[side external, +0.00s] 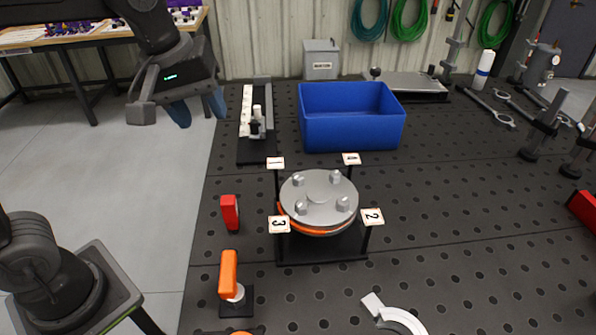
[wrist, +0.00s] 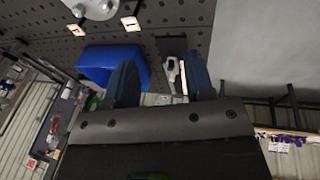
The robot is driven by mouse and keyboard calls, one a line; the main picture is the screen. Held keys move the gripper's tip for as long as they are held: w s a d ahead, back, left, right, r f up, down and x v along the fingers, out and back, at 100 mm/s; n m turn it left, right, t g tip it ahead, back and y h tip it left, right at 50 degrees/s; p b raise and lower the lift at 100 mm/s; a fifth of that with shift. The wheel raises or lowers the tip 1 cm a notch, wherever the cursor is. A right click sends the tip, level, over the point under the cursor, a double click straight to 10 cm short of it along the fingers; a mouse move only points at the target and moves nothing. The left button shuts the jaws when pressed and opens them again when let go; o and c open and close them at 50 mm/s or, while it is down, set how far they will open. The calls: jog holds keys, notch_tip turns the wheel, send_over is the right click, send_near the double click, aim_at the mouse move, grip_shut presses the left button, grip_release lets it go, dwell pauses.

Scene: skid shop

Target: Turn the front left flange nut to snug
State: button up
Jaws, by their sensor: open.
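A round grey flange (side external: 319,190) with an orange ring under its rim sits on a dark stand. Several nuts stand on its top. The near left nut (side external: 301,208) in the side view is beside tag 3 (side external: 279,225). My gripper (side external: 199,108) is open and empty, up at the left, well above and apart from the flange. In the wrist view its two blue fingers (wrist: 161,80) are spread. There the flange (wrist: 98,8) is cut off at the top edge, and its nuts are hard to make out.
A blue bin (side external: 350,135) stands behind the flange. A rail fixture (side external: 246,122) is left of the bin. A red block (side external: 229,212) and an orange-handled tool (side external: 229,275) stand left of the flange. Numbered tags on posts surround it. A light grey curved part (side external: 395,317) lies in front.

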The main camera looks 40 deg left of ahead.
jog(key=w+d+n+g, duration=0.2)
jog(key=w+d+n, duration=0.3)
jog(key=w+n, duration=0.2)
jog(key=n+g, duration=0.1)
jog(key=n, duration=0.4)
send_near(298, 176)
notch_tip(298, 176, down, 9)
jog(key=shift+w+d+f, duration=0.1)
jog(key=shift+w+f, duration=0.05)
jog(key=shift+c, duration=0.2)
grip_shut()
